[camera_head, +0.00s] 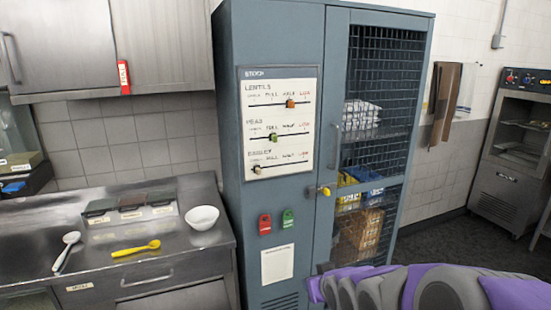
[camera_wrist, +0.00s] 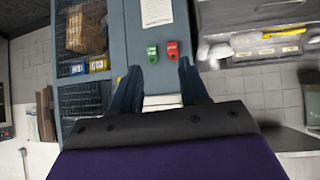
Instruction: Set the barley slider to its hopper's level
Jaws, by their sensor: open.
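The stock board (camera_head: 280,122) on the blue-grey cabinet's left door has three slider rows. The cream barley slider (camera_head: 257,169) sits at the far left end of the bottom track. The orange lentils slider (camera_head: 290,104) is under the half mark, and the green peas slider (camera_head: 273,137) is near full. Three small labelled bins (camera_head: 132,202) stand on the steel counter; whether they are the hoppers, and their levels, I cannot tell. My gripper (camera_wrist: 160,84) is open and empty in the wrist view, facing the cabinet below the board. Its fingers do not show in the head view.
The cabinet's mesh door (camera_head: 377,110) is closed, with a yellow lock (camera_head: 324,191). Red (camera_head: 265,224) and green (camera_head: 288,219) tags hang below the board. A white bowl (camera_head: 202,217), a yellow spoon (camera_head: 136,249) and a white spoon (camera_head: 66,250) lie on the counter (camera_head: 180,255).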

